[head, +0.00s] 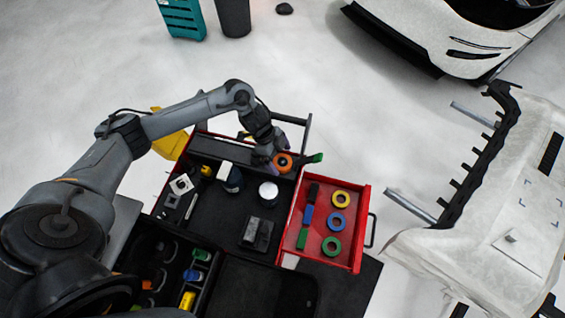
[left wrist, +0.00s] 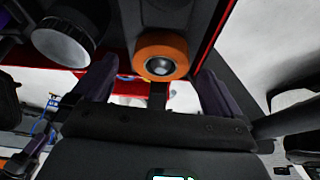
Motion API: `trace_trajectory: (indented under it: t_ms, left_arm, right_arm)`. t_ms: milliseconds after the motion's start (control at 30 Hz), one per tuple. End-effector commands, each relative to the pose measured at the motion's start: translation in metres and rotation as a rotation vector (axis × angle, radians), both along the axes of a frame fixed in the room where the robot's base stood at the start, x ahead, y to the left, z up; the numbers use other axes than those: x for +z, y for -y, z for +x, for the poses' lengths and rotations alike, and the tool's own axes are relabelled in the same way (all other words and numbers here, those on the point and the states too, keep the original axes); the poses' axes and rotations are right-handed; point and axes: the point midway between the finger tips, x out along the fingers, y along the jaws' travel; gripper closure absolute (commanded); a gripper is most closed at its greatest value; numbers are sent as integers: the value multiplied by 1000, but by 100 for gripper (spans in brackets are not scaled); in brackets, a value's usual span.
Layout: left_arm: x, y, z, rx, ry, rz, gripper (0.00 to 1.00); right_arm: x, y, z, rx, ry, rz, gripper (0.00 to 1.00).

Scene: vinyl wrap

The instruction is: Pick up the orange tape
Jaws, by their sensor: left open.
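The orange tape (head: 284,163) is a ring at the far right corner of the cart's black top, close to the open red drawer. My left gripper (head: 268,154) reaches down beside it from above. In the left wrist view the orange tape (left wrist: 161,50) shows ahead of the spread fingers (left wrist: 156,75), between their lines. The jaws are open with nothing held. I cannot tell the exact gap between fingers and tape. My right gripper is not in view.
The red drawer (head: 364,215) holds yellow, blue and green tape rings and coloured bars. A white-topped can (head: 268,191), a dark bottle (head: 233,180) and a black block (head: 257,234) stand on the cart top. A green-tipped item (head: 316,158) lies just right of the tape.

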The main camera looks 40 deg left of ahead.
Motion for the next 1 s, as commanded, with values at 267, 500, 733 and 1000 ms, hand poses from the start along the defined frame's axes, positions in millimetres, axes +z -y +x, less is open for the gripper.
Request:
trace_trajectory:
  t_ms: [267, 500, 733, 1000]
  left_arm:
    - [-18, 6, 3, 1, 1, 2, 0]
    - [-18, 6, 3, 1, 1, 2, 17]
    - [-17, 6, 3, 1, 1, 2, 52]
    - [-17, 6, 3, 1, 3, 1, 59]
  right_arm:
    - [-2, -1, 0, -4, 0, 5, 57]
    - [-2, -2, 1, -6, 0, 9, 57]
    - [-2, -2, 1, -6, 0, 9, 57]
    - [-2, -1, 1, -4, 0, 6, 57]
